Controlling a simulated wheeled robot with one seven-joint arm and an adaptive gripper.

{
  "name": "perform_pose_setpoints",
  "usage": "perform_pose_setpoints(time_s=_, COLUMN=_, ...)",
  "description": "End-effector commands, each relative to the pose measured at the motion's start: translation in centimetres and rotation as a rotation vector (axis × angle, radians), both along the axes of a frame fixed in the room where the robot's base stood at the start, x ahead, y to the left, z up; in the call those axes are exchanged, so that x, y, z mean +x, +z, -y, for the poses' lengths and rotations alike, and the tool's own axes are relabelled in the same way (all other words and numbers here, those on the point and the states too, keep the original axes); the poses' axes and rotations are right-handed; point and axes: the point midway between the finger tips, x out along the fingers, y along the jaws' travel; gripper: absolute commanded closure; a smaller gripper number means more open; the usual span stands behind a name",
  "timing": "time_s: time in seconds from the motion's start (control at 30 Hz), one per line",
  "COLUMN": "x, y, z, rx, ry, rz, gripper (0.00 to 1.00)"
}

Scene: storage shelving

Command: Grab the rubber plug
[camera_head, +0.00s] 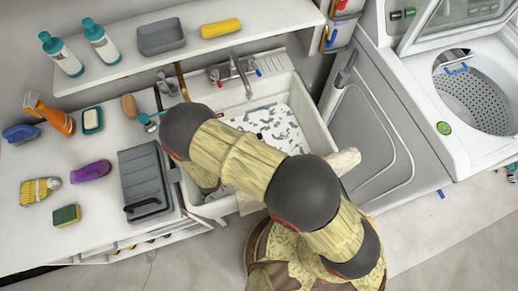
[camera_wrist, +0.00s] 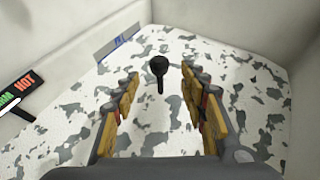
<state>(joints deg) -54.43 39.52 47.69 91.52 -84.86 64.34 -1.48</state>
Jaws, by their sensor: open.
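The rubber plug (camera_wrist: 158,66) is small and black, with a round head and a short stem. It shows in the wrist view against the speckled white and grey floor of the sink (camera_wrist: 225,22). My gripper (camera_wrist: 160,73) is open and empty inside the sink, its yellow and red fingers on either side of the view. The plug appears between and beyond the fingertips, and no finger touches it. In the head view my arm reaches over the sink (camera_head: 312,112) and hides my gripper; I cannot make out the plug clearly there.
The sink walls stand close around my gripper. A faucet (camera_head: 240,76) rises at the sink's back edge. A grey dish box (camera_head: 147,180) and several cleaning items, including an orange spray bottle (camera_head: 55,117), are on the left counter. A washing machine (camera_head: 455,100) stands at right.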

Motion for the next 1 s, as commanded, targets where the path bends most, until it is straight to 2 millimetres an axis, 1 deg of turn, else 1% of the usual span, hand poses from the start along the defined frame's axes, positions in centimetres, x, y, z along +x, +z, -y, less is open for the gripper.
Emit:
perform_pose_setpoints(time_s=0.2, x=2.2, y=-1.5, z=1.8, rx=0.001, ry=-0.005, rz=0.001, gripper=0.57)
perform_pose_setpoints(time_s=0.3, x=3.0, y=-1.9, z=2.5, rx=0.000, ry=-0.004, rz=0.000, gripper=0.57)
perform_pose_setpoints(time_s=0.43, x=3.5, y=-2.0, z=2.9, rx=0.001, ry=-0.004, rz=0.001, gripper=0.57)
perform_pose_setpoints(time_s=0.63, x=3.5, y=-2.0, z=2.9, rx=0.001, ry=-0.003, rz=0.001, gripper=0.57)
perform_pose_setpoints(time_s=1.0, x=3.5, y=-2.0, z=2.9, rx=0.001, ry=-0.003, rz=0.001, gripper=0.78)
